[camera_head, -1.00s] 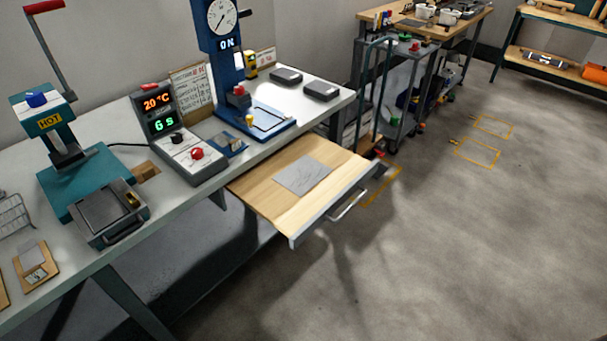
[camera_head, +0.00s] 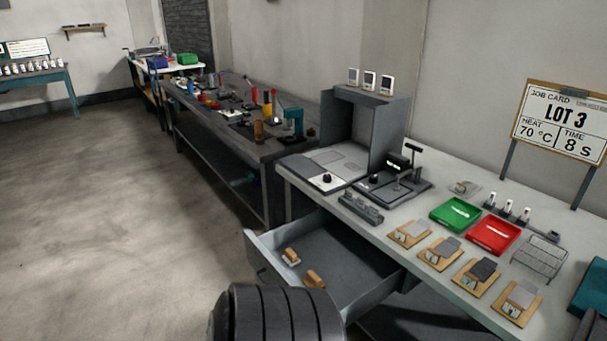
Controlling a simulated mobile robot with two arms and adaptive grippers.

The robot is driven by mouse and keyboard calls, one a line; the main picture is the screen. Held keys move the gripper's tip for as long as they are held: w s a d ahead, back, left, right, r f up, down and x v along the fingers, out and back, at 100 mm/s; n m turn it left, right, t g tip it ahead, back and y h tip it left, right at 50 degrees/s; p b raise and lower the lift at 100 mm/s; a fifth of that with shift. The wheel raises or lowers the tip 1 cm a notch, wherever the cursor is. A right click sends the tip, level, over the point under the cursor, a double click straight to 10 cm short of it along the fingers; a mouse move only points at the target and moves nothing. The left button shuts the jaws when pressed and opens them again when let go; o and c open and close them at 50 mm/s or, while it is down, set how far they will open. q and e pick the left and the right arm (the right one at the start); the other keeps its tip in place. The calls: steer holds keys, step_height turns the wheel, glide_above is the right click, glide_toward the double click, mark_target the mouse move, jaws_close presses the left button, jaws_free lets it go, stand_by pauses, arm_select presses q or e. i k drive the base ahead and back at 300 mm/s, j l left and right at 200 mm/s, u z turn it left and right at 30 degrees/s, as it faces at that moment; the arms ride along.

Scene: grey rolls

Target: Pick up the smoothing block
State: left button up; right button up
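Two small brown blocks lie in an open grey drawer (camera_head: 345,262) under the front of the bench. The left block (camera_head: 290,257) has a pale lower part. The right block (camera_head: 314,279) lies nearer the camera and looks plain wooden on top. Either could be the smoothing block; I cannot tell which. A black ribbed part of my own arm shows at the bottom edge, just in front of the drawer, and hides part of its near side. No fingers of either gripper are in view.
On the bench stand a grey booth (camera_head: 368,125), a green tray (camera_head: 455,214), a red tray (camera_head: 494,235), a wire rack (camera_head: 540,257) and several wooden boards with grey pieces. A job card sign (camera_head: 562,122) reads LOT 3, 70 °C, 8 s. Floor left of the drawer is clear.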

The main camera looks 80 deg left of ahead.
mark_target(312, 279)
steer(key=u, duration=2.4)
